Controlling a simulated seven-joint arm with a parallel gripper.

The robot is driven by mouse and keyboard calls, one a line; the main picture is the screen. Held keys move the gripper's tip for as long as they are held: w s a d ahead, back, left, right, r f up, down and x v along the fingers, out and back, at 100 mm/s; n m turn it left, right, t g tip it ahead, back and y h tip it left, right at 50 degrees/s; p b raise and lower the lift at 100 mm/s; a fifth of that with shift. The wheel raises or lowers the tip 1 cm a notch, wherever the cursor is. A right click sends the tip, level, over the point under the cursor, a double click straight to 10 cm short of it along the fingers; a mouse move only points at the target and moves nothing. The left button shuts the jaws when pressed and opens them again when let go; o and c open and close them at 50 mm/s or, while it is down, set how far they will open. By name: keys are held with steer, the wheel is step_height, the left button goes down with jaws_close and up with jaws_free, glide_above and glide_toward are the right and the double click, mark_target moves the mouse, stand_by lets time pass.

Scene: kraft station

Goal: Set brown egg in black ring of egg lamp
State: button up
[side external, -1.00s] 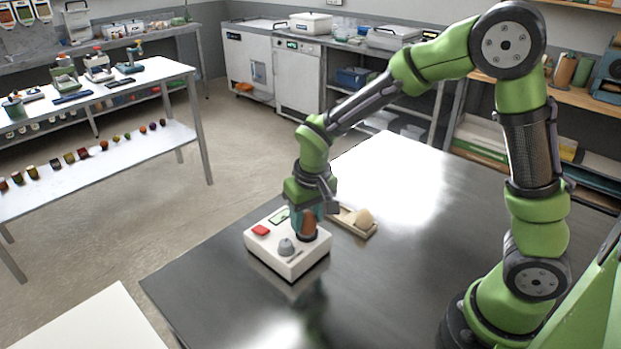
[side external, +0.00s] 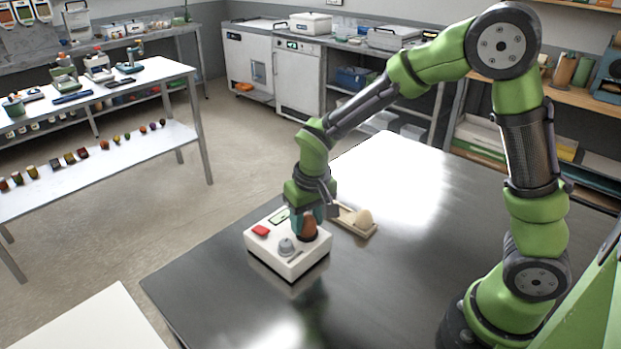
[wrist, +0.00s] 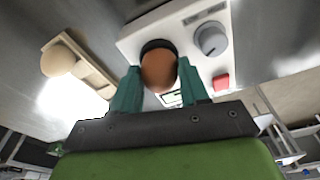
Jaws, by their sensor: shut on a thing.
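The brown egg (side external: 308,228) is between the teal fingers of my gripper (side external: 307,219), which is shut on it. In the wrist view the brown egg (wrist: 159,71) sits between the two fingertips (wrist: 158,80). The egg lamp (side external: 283,262) is a white box with a grey knob, a red button and a small display. The black ring (wrist: 157,45) shows as a dark arc just behind the egg in the wrist view. The egg is over the ring; its lower end is hidden, so I cannot tell how deep it sits.
A wooden holder (side external: 354,228) with a pale egg (side external: 363,217) lies beside the lamp, to its right. The dark metal table (side external: 400,270) is clear around them. A white-topped side table (side external: 75,320) is at the lower left.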

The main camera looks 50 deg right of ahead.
steer(key=o, duration=0.9)
steer(key=shift+r, duration=4)
steer(key=s+d+r+t+y, duration=0.1)
steer(key=s+r, duration=0.3)
steer(key=s, duration=0.4)
steer(key=s+d+r+m+t+y, duration=0.1)
steer(key=s+r+t, duration=0.3)
steer(key=s, duration=0.3)
steer(key=shift+s+d+r, duration=0.25)
steer(key=shift+s+r, duration=0.15)
steer(key=shift+r, duration=0.1)
